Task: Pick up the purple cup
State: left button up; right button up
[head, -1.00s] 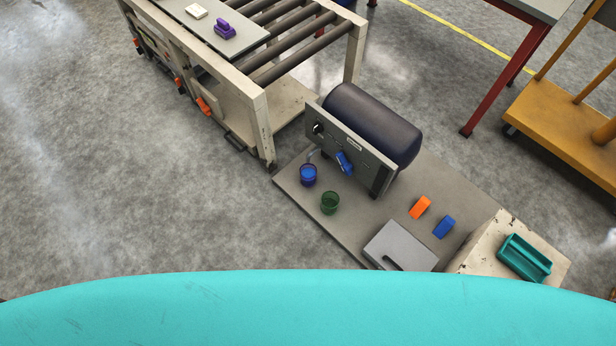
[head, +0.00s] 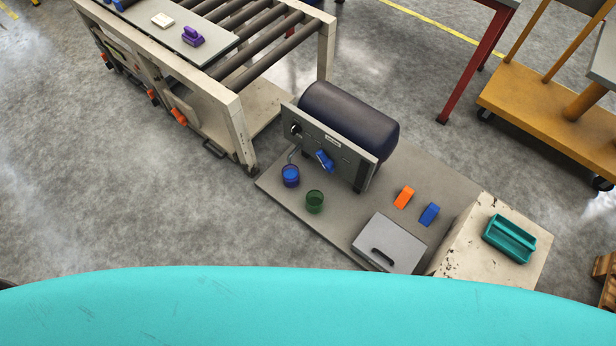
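A small cup (head: 291,176), blue with a purple tint, stands on the low grey board (head: 272,184) near its left corner, just in front of the dark machine's front plate. It is the closest match to a purple cup in view. A dark green cup (head: 314,201) stands a little nearer and to the right of it, apart from it. Neither gripper shows in the head view, and nothing touches the cups.
A dark cylinder machine (head: 350,118) with a blue lever (head: 324,161) stands behind the cups. Orange (head: 404,197) and blue (head: 429,214) blocks, a grey handled box (head: 388,243) and a teal tray (head: 509,239) lie right. Left floor is clear; a roller conveyor (head: 235,105) stands behind.

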aim_at(290, 172)
jog(key=i+j+z, duration=0.1)
jog(key=j+z, duration=0.8)
jog(key=i+j, duration=0.05)
jog(key=j, duration=0.05)
